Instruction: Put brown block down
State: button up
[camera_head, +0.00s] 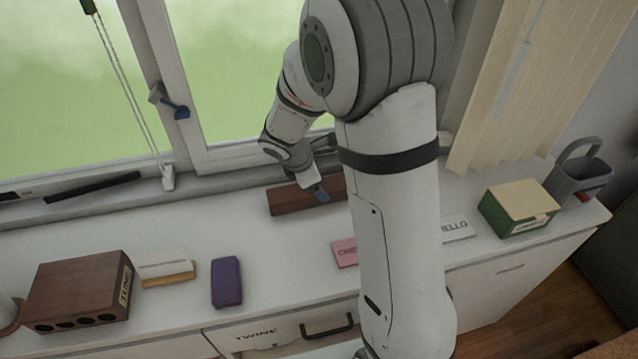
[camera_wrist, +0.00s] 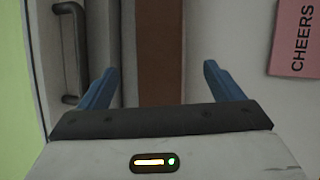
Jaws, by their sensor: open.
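The brown block (camera_head: 290,198) is a long dark wooden bar on the white counter, just in front of the window sill. My arm hides its right part in the head view. In the wrist view the brown block (camera_wrist: 160,45) runs up the picture between my fingers, with a gap on each side. My gripper (camera_head: 317,194) is open, its blue fingers at the block. In the wrist view my gripper (camera_wrist: 160,82) shows both fingers spread and not touching the block. The block appears to lie flat; exact finger height above the counter is hard to tell.
On the counter stand a wooden box with holes (camera_head: 75,292), a cream-and-tan block (camera_head: 166,267), a purple block (camera_head: 226,282), a pink CHEERS card (camera_head: 345,252), a green box (camera_head: 518,208) and a grey caddy (camera_head: 580,172).

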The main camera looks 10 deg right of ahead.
jog(key=v, duration=0.6)
jog(key=s+d+r+m+y, duration=0.1)
jog(key=s+r+m, duration=0.3)
jog(key=s+m, duration=0.5)
jog(key=s+d+r+m+y, duration=0.2)
jog(key=s+r+m, duration=0.3)
jog(key=s+m, duration=0.4)
jog(key=s+y, duration=0.1)
jog(key=s, duration=0.2)
jog(key=shift+s+d+r+m+y, duration=0.2)
jog(key=shift+s+m+y, duration=0.1)
jog(key=shift+m, duration=0.1)
